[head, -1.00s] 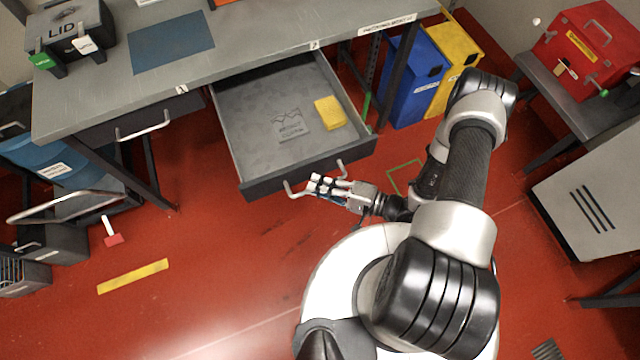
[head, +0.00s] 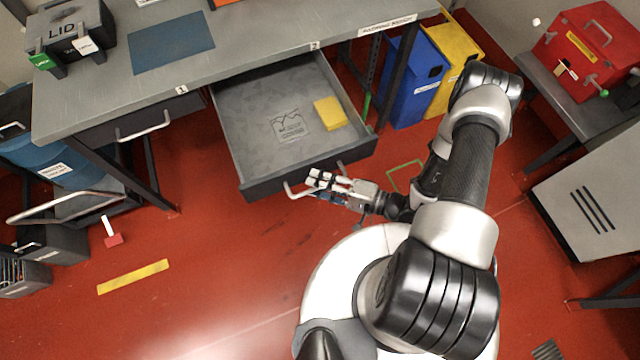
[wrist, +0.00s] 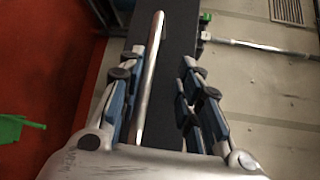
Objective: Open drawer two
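Drawer two (head: 262,140), under the bench edge marked 2, stands pulled well out, showing its grey inside. Its bar handle (head: 292,190) is on the front panel, partly hidden by my gripper (head: 322,184). In the wrist view my gripper (wrist: 158,105) has its fingers apart. The silver handle bar (wrist: 153,60) runs between them, closer to the left finger; I cannot tell if it touches that finger. The dark drawer front (wrist: 175,50) lies behind the bar.
A yellow block (head: 329,113) and a printed mark lie in the drawer. Closed drawer one (head: 140,120) is to the left. Blue (head: 417,75) and yellow (head: 455,60) bins stand right of the bench. Red floor is clear in front, with a small red-and-white item (head: 113,238) at left.

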